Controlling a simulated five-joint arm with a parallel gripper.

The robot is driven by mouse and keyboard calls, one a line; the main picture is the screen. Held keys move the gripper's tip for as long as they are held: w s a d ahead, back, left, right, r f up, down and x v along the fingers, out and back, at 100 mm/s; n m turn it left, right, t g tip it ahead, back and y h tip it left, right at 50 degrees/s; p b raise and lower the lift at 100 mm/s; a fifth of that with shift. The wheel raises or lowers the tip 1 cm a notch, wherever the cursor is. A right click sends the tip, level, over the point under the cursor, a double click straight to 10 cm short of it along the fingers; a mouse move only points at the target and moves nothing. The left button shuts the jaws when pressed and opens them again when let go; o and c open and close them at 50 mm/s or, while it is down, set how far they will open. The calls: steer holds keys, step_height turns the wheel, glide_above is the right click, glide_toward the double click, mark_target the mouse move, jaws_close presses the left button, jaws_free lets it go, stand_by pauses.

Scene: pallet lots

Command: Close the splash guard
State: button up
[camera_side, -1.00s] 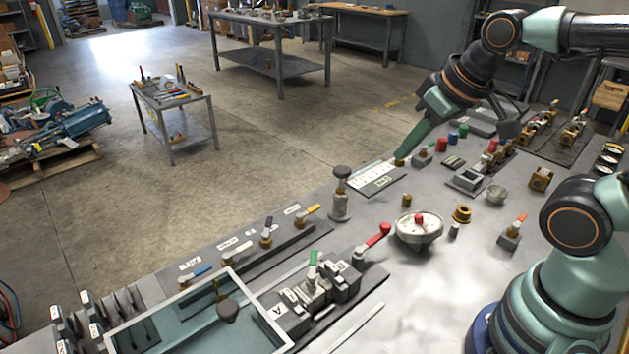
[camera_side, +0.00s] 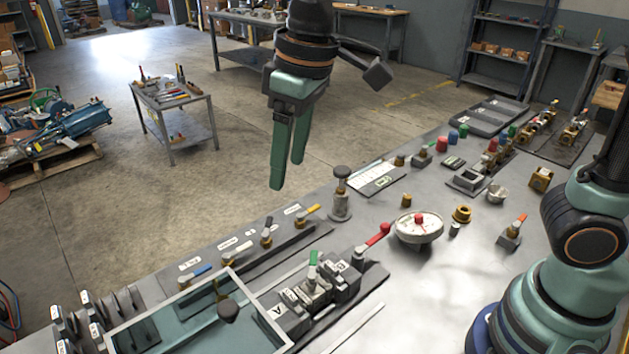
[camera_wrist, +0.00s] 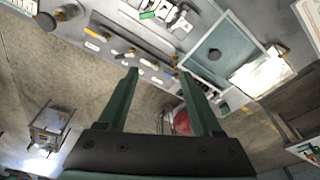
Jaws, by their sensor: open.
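My gripper (camera_side: 286,172) is open and empty, pointing down in the air beyond the bench's far edge in the side view. Its two fingers also show in the wrist view (camera_wrist: 158,74), with a gap between them. A pale-framed box (camera_side: 262,309) with teal, glass-like panes sits at the lower left of the side view; it looks like the splash guard. A dark knob (camera_side: 228,311) shows over it. The box also shows in the wrist view (camera_wrist: 200,66), up and right of the fingers. I cannot tell how far its panel stands open.
A row of small valves with coloured levers (camera_side: 267,238) lines the bench's far edge. Open floor lies below my gripper.

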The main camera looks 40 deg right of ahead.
mark_target(227, 307)
steer(key=s+a+f+n+g+h, duration=0.1)
steer(key=s+a+f+n+g, duration=0.15)
steer(key=a, duration=1.15)
steer(key=shift+n+t, duration=0.35)
steer(key=f, duration=1.2)
steer(key=shift+s+d+f, duration=0.15)
steer(key=shift+s+f, duration=0.05)
steer(key=shift+f, duration=0.15)
jaws_close()
steer(key=shift+r, duration=0.1)
